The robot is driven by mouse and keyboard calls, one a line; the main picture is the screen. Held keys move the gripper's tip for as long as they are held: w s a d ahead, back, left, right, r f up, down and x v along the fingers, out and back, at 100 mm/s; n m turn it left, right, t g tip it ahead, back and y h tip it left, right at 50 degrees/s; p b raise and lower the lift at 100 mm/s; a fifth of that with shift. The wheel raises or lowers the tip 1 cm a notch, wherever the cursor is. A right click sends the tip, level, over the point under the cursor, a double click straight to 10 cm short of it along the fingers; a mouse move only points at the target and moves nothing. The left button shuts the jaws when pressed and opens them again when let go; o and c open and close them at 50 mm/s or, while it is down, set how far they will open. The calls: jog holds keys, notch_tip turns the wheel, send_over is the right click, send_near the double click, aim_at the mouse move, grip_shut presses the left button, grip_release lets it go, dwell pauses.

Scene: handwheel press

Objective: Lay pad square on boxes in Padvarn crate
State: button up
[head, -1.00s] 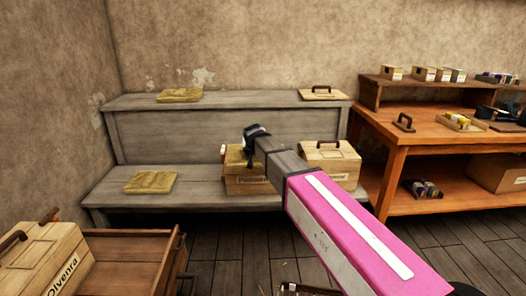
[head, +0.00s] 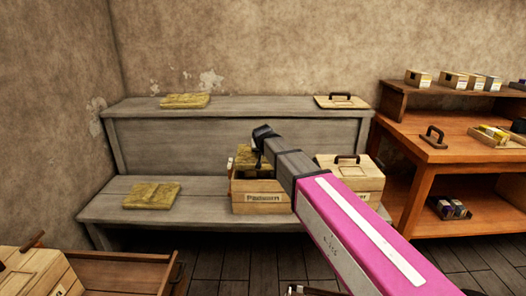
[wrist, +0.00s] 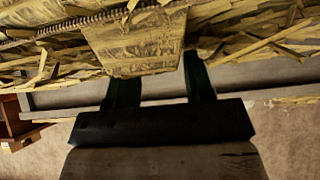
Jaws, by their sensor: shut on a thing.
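The Padvarn crate (head: 262,205) is an open wooden box on the lower step of the grey bench, its label facing me. A yellow straw pad (head: 247,157) shows at its top in the head view, partly hidden by my arm; I cannot tell whether it rests on anything. My gripper (wrist: 160,75) is shut on the straw pad (wrist: 135,45), its two dark green fingers either side of a raised straw block. The boxes inside the crate are hidden.
Straw pads lie on the lower step (head: 151,195) and upper step (head: 185,101). A handled lid (head: 341,102) is on the upper step. A lidded crate (head: 350,178) stands right of the Padvarn crate. An orange workbench (head: 450,150) is at right.

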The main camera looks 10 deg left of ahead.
jog(key=shift+w+f, duration=0.2)
jog(key=shift+w, duration=0.05)
notch_tip(320, 180, down, 10)
dwell(1.0)
jog(key=shift+f, duration=0.15)
dwell(0.5)
jog(key=o, duration=1.1)
jog(key=shift+s, duration=0.1)
jog(key=v, duration=1)
jog(key=shift+s+r, duration=0.2)
jog(key=shift+r, duration=0.1)
